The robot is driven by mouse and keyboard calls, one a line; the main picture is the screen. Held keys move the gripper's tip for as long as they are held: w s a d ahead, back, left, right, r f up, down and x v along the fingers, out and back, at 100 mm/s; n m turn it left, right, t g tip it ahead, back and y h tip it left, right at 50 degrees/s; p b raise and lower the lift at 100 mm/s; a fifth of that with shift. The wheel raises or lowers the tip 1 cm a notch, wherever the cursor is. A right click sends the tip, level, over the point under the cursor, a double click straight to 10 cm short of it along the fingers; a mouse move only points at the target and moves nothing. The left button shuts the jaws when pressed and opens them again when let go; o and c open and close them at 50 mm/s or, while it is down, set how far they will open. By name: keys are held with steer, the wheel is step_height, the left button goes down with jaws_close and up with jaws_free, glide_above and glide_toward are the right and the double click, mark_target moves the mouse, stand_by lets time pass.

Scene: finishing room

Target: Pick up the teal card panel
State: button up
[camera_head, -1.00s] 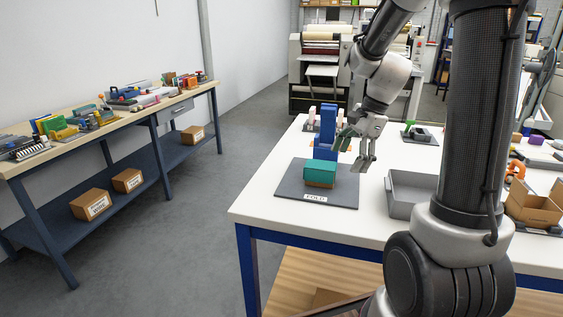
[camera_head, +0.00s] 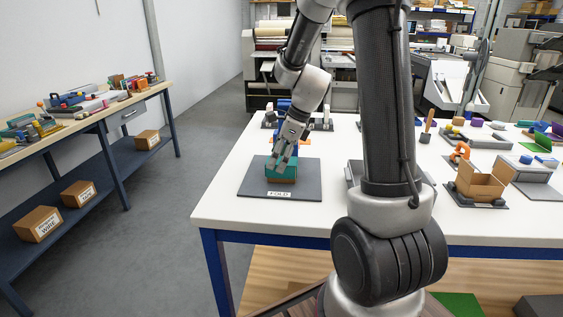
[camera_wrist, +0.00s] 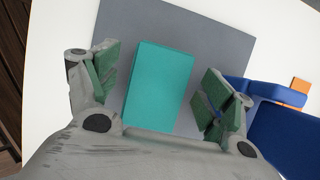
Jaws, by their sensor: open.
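The teal card panel (camera_wrist: 160,88) lies flat in the wrist view, between the two spread fingers of my gripper (camera_wrist: 158,92). In the head view the teal panel (camera_head: 279,171) sits on top of a brown block on the grey mat labelled FOLD (camera_head: 305,190). My gripper (camera_head: 283,160) is just over and around it, partly covering it. The fingers have green pads and are open, with gaps between them and the panel. I cannot tell how far above the panel the fingertips are.
A blue fixture (camera_wrist: 275,125) stands close to the right finger in the wrist view. A grey tray (camera_head: 353,172) is partly behind my arm. The white table's front left area (camera_head: 225,205) is clear.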

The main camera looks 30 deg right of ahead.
steer(key=shift+x, duration=0.75)
steer(key=c, duration=0.9)
steer(key=shift+r, duration=0.2)
